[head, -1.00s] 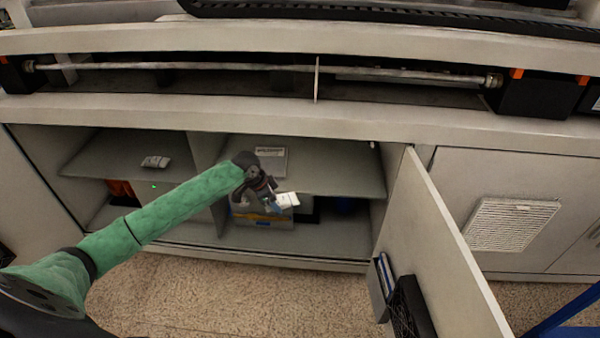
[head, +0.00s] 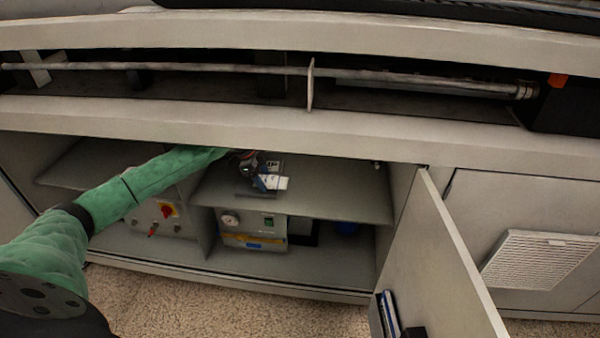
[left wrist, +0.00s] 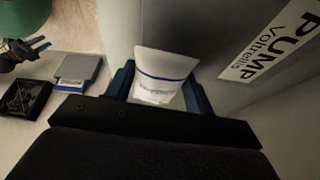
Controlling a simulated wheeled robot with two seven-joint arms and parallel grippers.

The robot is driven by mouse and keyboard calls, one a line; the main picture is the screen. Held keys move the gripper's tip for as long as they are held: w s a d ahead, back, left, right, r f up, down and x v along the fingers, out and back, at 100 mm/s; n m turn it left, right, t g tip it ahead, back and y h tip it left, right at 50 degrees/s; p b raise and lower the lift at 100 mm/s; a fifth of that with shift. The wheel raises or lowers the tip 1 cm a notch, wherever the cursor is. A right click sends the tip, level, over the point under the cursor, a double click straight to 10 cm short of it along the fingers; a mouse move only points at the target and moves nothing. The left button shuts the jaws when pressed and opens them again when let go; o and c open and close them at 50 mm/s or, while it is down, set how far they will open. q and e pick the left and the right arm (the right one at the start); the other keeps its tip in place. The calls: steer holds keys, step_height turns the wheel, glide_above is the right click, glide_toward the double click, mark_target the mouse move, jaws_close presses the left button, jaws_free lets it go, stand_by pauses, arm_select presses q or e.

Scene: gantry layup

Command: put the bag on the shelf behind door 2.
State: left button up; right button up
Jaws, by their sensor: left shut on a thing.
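My left gripper (head: 262,182) is shut on a small white bag (head: 274,183). It holds the bag at the cabinet's middle bay, over the front part of the grey shelf (head: 335,195). In the left wrist view the bag (left wrist: 165,72) stands up between the blue fingertips, with a blue line and small print on it. I cannot tell whether the bag touches the shelf. The door (head: 435,265) right of this bay stands wide open; no number shows on it. My right gripper (left wrist: 30,52) shows small and dark at the left wrist view's upper left; its opening is unclear.
Below the shelf stands a box with a gauge (head: 252,229). A "PUMP" label (left wrist: 268,45) shows close to my left gripper. A holder with booklets (head: 385,314) is on the open door. A closed vented door (head: 538,260) is at right. The shelf's right part is clear.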

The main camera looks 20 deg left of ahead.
arm_select(q)
steer(key=shift+w+d, duration=0.15)
steer(key=shift+w, duration=0.1)
glide_above(320, 197)
steer(key=a, duration=0.1)
steer(key=shift+a+r, duration=0.1)
steer(key=shift+a, duration=0.1)
steer(key=shift+f, duration=1.8)
steer(key=o, duration=1)
steer(key=shift+s, duration=0.1)
